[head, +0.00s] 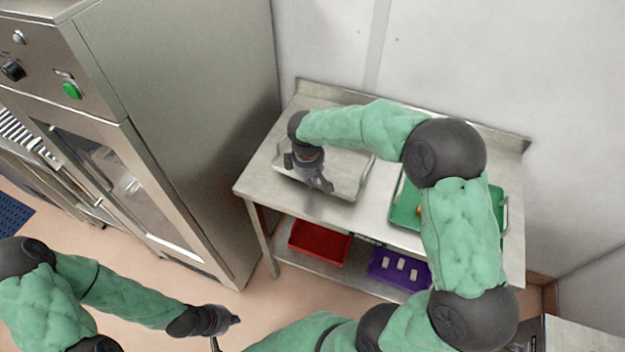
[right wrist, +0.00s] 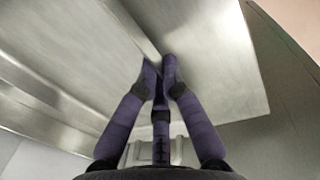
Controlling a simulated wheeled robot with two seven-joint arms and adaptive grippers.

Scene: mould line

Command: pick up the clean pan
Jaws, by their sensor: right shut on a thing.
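A shallow steel pan (head: 350,172) lies on the steel table, on its left half, and looks empty. My right gripper (head: 324,187) reaches down at the pan's near side. My left gripper (head: 232,320) is low at the left, over the floor, away from the table and the pan. Its fingers are too small to tell open from shut.
A green tray (head: 404,214) stands on the table's right half, partly hidden by my right arm. A red bin (head: 320,243) and a purple tray (head: 384,271) with white blocks sit on the lower shelf. A tall steel cabinet (head: 185,100) stands close left; a wall is behind.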

